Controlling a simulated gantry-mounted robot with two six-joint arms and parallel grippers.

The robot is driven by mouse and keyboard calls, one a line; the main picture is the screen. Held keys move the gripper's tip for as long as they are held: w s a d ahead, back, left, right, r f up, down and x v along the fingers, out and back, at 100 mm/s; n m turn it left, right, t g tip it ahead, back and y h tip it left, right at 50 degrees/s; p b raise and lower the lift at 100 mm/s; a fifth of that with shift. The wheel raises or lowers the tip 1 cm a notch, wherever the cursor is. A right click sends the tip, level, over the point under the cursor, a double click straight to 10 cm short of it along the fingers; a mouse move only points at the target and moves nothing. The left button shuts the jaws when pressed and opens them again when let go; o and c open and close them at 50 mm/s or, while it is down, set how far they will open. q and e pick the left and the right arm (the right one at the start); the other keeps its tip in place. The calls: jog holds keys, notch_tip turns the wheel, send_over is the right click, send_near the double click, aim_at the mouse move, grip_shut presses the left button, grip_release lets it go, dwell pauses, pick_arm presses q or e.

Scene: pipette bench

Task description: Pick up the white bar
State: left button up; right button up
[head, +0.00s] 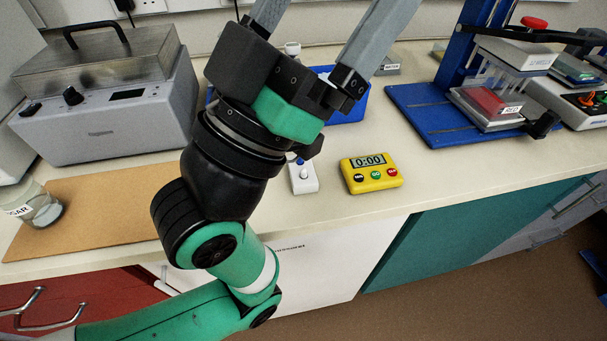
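I cannot make out a white bar for certain in the head view; my arm hides part of the bench. A small white block (303,178) with a blue top part stands on the bench just right of my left wrist. A small white piece (292,48) shows behind my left gripper, too small to identify. My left gripper (328,12) is open, its two grey fingers spread wide and pointing toward the back wall. Their tips run to or past the top edge. My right gripper is not in view.
A blue tray (352,112) is partly hidden behind my gripper. A yellow timer (370,173) sits near the front edge. A grey water bath (120,110), brown board (100,205) and jar (40,208) are left. A blue-based press (425,115) stands right.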

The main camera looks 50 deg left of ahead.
pick_arm(q)
jog(key=shift+c, duration=0.2)
jog(key=c, duration=1.1)
